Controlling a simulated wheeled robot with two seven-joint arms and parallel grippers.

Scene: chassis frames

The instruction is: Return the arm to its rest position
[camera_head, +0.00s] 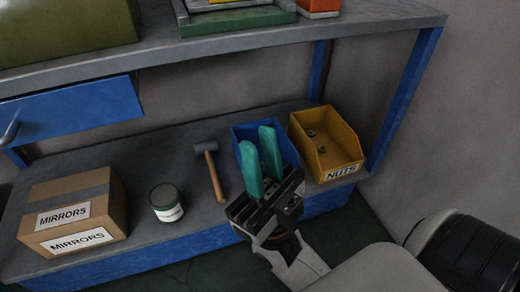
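My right gripper (257,145) comes in from the lower right, with two teal fingers on a dark grey body. The fingers point away over the front of the blue bin (287,150) on the lower shelf and hide part of it. A narrow gap shows between the fingers, and nothing is seen held there. My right arm (375,272) reaches back to the lower right corner. My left gripper and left arm are not in the picture.
The lower shelf (110,155) holds a MIRRORS box (95,188), a can (167,200), a hammer (212,170) and a yellow NUTS bin (335,145). The upper shelf (290,35) and its open blue drawer (80,110) are above. A blue post (405,90) stands right; dark floor lies in front.

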